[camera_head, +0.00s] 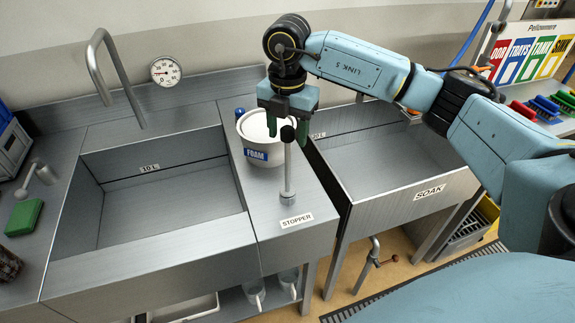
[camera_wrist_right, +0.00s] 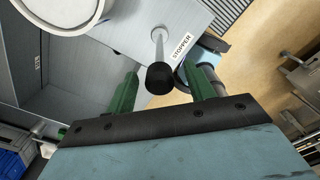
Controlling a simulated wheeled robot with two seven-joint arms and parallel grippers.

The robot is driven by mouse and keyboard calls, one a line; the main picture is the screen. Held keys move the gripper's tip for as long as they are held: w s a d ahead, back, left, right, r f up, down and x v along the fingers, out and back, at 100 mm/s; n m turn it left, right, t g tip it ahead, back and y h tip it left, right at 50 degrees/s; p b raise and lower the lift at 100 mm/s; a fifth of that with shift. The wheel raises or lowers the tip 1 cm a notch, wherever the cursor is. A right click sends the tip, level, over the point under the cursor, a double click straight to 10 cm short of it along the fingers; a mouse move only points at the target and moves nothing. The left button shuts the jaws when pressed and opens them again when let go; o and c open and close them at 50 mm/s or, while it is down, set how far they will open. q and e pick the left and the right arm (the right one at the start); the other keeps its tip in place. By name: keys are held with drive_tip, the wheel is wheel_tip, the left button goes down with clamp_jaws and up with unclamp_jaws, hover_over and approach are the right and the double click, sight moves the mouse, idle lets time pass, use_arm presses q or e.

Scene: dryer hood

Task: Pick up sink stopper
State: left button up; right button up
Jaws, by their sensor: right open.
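The sink stopper (camera_head: 288,172) is an upright grey metal rod with a round base and a black knob. It stands on the steel ledge between the two basins, behind a STOPPER label (camera_head: 296,220). My right gripper (camera_head: 287,130) has green fingers and is open above the ledge, pointing down at the top of the rod. In the right wrist view the black knob of the stopper (camera_wrist_right: 160,77) appears between the two spread fingers, with a visible gap to each finger. I cannot tell how deep the knob lies between them. My left gripper is not in view.
A white FOAM bucket (camera_head: 262,152) stands on the ledge close behind the stopper. The left basin (camera_head: 160,205) and the SOAK basin (camera_head: 385,165) flank the ledge. A tall faucet (camera_head: 95,65) rises at the left. A round gauge (camera_head: 166,71) is on the wall.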

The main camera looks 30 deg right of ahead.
drive_tip(key=c, duration=1.1)
drive_tip(key=shift+o, duration=0.2)
wheel_tip(320, 180, up, 10)
drive_tip(key=shift+r+p, duration=2.1)
drive_tip(key=shift+r, duration=0.5)
